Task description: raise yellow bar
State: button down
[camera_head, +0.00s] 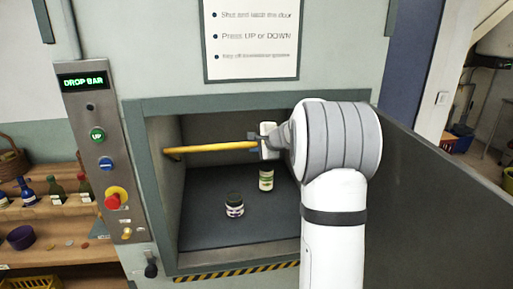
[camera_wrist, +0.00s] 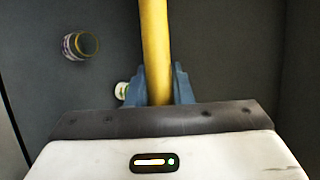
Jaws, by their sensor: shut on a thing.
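The yellow bar (camera_head: 215,148) runs about level across the opening of the lift compartment (camera_head: 215,215), from its left side to my gripper. My gripper (camera_head: 258,146) is at the bar's right part and is shut on it. In the wrist view the bar (camera_wrist: 154,45) passes between the two blue fingers (camera_wrist: 159,84). The bar's right end is hidden behind my arm in the head view.
Two jars stand on the compartment floor below the bar: a dark-lidded one (camera_head: 234,206) and a green-labelled one (camera_head: 266,180). An open grey door (camera_head: 440,190) is at the right. A panel (camera_head: 98,150) reading "DROP BAR" is at the left, with shelves of bottles beyond.

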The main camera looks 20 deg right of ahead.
jog(key=shift+d, duration=0.2)
jog(key=c, duration=1.4)
grip_release()
jog(key=shift+d+f, duration=0.1)
jog(key=shift+f, duration=0.05)
jog(key=shift+c, duration=0.2)
jog(key=shift+o, duration=0.7)
jog(key=shift+a, duration=0.2)
jog(key=shift+s+d+r, duration=0.15)
jog(key=shift+s+r, duration=0.05)
jog(key=shift+s, duration=0.05)
jog(key=b+v, duration=0.2)
jog(key=v, duration=0.5)
jog(key=shift+c, duration=0.2)
